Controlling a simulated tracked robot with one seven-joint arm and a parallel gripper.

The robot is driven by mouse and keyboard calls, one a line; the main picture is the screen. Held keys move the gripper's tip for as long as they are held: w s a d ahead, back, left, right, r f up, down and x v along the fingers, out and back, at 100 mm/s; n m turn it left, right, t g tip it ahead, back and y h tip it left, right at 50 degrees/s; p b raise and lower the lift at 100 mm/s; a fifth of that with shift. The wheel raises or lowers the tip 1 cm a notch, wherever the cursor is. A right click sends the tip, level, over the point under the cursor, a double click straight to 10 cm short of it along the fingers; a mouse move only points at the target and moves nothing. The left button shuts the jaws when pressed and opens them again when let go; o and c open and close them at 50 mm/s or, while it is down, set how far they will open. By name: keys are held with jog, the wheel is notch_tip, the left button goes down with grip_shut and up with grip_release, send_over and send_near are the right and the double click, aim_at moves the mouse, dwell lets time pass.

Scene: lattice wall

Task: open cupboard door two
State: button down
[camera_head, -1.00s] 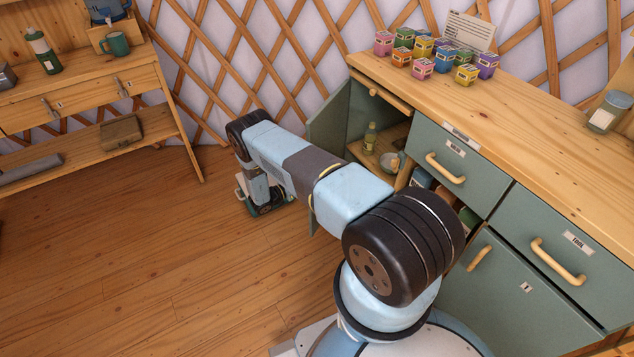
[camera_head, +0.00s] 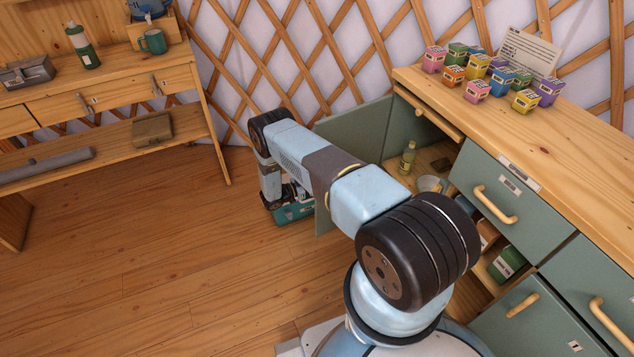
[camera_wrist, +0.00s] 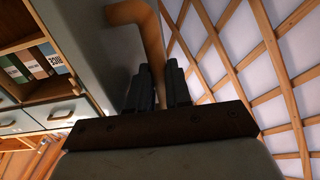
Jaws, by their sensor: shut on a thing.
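The grey-green cupboard door (camera_head: 357,135) stands swung out at the far end of the cabinet, and shelves show behind it. Its number is not readable. My gripper (camera_head: 292,208) is at the door's outer side, low beside its free edge; its fingertips are hidden in the head view. In the wrist view my gripper (camera_wrist: 160,88) has its dark fingers closed around the wooden door handle (camera_wrist: 150,40). The door's face (camera_wrist: 85,45) shows just left of the handle there.
A bottle (camera_head: 407,158) and bowl (camera_head: 430,184) stand inside the open cupboard. Small coloured boxes (camera_head: 476,91) sit on the cabinet top. Another door (camera_head: 525,320) is at lower right. A wooden workbench (camera_head: 110,105) stands left. Floor between is clear. A lattice wall (camera_head: 290,50) is behind.

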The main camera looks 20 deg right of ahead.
jog(key=shift+d, duration=0.6)
jog(key=c, duration=1.3)
grip_release()
jog(key=shift+c, duration=0.2)
jog(key=shift+a, duration=0.2)
jog(key=s+a, duration=0.1)
jog(key=a, duration=1.2)
jog(key=shift+s+a, duration=0.3)
jog(key=shift+a, duration=0.05)
